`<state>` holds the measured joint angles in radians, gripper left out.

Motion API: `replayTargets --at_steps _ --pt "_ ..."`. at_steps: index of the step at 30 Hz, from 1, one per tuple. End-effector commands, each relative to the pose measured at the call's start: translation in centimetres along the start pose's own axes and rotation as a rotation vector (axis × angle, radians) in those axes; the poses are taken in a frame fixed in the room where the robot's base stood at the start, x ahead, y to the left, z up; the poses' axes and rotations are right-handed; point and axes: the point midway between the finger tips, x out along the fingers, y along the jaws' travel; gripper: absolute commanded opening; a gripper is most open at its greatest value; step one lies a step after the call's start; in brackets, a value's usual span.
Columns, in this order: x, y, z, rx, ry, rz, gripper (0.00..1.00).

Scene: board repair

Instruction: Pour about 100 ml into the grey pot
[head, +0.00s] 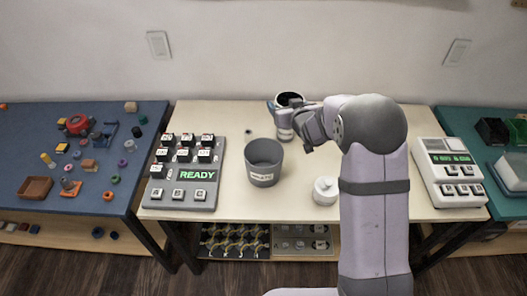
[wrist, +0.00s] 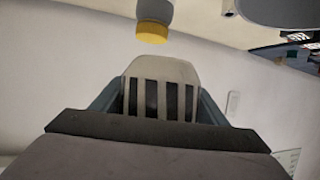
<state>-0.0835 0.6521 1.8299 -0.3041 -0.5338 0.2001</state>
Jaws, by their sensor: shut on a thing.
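The grey pot (head: 263,178) stands upright on the cream table, left of my gripper, with a white label on its front and its mouth open upward. My gripper (head: 300,122) is at the back middle of the table, shut on a pale vessel (head: 284,132). The vessel's dark round mouth shows above my gripper, behind and right of the pot and apart from it. The gripper hides part of the vessel, and its contents cannot be told. In the wrist view, a cream part with dark stripes (wrist: 160,72) sits between my gripper's fingers (wrist: 160,100).
A white round lidded container (head: 325,191) stands right of the pot, close to my arm. A keypad panel reading READY (head: 182,194) lies at the left, and a white keyed device (head: 450,170) at the right. The table between pot and container is clear.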

Motion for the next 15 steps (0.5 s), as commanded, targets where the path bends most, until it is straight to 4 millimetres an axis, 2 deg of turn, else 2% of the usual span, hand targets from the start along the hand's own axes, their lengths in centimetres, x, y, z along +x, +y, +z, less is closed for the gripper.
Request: replayTargets --at_steps 1,3,15 --pt "0.0 -1.7 -0.4 -0.002 0.004 -0.007 0.31" --pt "-0.1 -3.6 -0.4 -0.003 0.004 -0.007 0.31" --pt "-1.9 -13.9 0.6 0.0 0.003 0.002 0.31"
